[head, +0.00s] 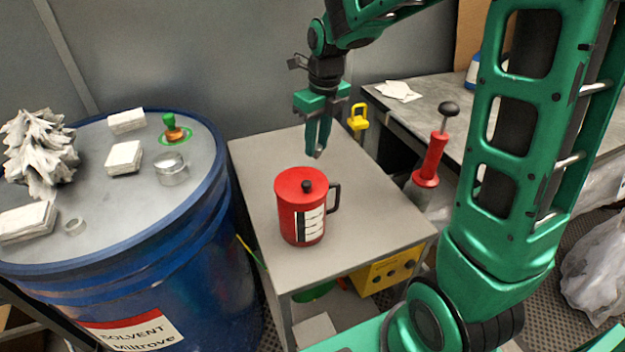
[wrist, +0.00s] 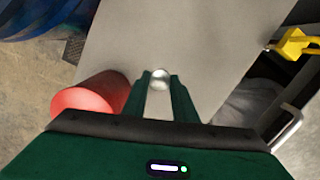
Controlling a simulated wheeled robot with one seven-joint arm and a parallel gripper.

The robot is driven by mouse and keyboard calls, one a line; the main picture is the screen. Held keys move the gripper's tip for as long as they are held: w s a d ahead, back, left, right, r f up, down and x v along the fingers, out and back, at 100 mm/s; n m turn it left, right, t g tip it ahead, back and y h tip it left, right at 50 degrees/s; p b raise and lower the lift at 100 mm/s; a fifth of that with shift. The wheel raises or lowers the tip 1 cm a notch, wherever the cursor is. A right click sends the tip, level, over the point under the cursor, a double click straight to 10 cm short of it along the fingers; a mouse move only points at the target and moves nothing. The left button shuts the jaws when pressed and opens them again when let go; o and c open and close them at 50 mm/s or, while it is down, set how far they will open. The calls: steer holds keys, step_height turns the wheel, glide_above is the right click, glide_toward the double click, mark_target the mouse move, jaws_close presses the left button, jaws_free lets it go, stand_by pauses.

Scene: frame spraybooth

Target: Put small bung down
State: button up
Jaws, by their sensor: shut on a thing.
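My gripper (head: 317,150) points down above the small grey table, behind the red lidded can. In the wrist view my gripper (wrist: 160,80) has its two green fingers shut on a small silvery round piece, the small bung (wrist: 160,78). In the head view the bung is barely visible between the fingertips. The bung is held above the grey table top (head: 340,235), which also fills the middle of the wrist view (wrist: 190,40). I cannot tell the exact height of the bung over the table.
The red can (head: 300,222), with black knob and handle, stands close by on the table; it is at left in the wrist view (wrist: 90,100). A yellow padlock-like piece (head: 357,118) is at the back right edge. A blue solvent drum (head: 200,225) stands left. Table top around the can is clear.

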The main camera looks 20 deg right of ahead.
steer(key=shift+s+d+f, duration=0.15)
steer(key=shift+d, duration=0.05)
steer(key=d+f, duration=0.2)
steer(key=d, duration=0.1)
steer(key=d+f, duration=0.2)
steer(key=d, duration=0.2)
steer(key=d+f, duration=0.3)
steer(key=d, duration=0.1)
steer(key=shift+d, duration=0.1)
steer(key=shift+f, duration=1.9)
steer(key=shift+f, duration=0.15)
steer(key=o, duration=0.9)
steer(key=shift+o, duration=0.2)
steer(key=shift+w, duration=0.2)
step_height(320, 180, up, 12)
steer(key=s, duration=0.1)
steer(key=shift+s+d, duration=0.25)
